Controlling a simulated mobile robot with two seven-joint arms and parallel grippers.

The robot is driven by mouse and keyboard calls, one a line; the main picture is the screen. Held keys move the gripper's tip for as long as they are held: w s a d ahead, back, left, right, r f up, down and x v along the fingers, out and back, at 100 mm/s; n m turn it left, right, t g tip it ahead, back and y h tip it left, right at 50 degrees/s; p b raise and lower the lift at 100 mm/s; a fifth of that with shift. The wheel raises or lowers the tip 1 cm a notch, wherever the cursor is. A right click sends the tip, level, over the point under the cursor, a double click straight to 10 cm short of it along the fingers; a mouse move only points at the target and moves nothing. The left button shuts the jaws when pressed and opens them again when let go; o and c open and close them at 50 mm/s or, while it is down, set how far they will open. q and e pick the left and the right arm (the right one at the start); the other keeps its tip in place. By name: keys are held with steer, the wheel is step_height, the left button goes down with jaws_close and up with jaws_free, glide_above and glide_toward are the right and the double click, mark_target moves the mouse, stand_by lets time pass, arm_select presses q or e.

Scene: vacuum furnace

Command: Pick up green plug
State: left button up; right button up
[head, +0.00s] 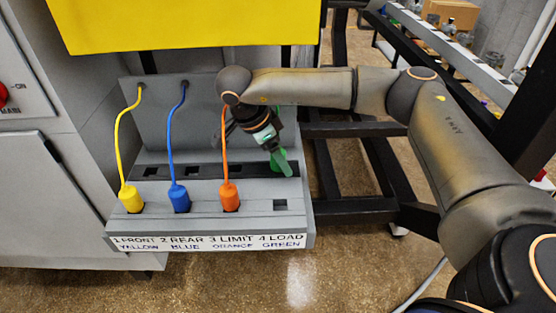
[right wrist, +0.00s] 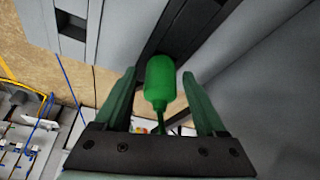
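The green plug (head: 274,163) is at the right end of the dark back strip of the panel, partly covered by my right gripper (head: 284,162) in the head view. In the right wrist view the plug (right wrist: 160,80) lies between the two green fingers of my right gripper (right wrist: 160,98). A gap shows on each side of it, so the fingers are open around it. Its thin green cord runs toward the gripper's palm. Whether the plug's lower end is seated in the strip is hard to tell. My left gripper is not in view.
A yellow plug (head: 131,199), a blue plug (head: 179,198) and an orange plug (head: 230,196) stand in the front row, with cords rising to the back plate. The socket (head: 280,205) above "4 LOAD GREEN" is empty. A black frame (head: 352,211) stands to the right.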

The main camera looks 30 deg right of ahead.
jaws_close()
stand_by(0.3)
steer(key=shift+r, duration=0.15)
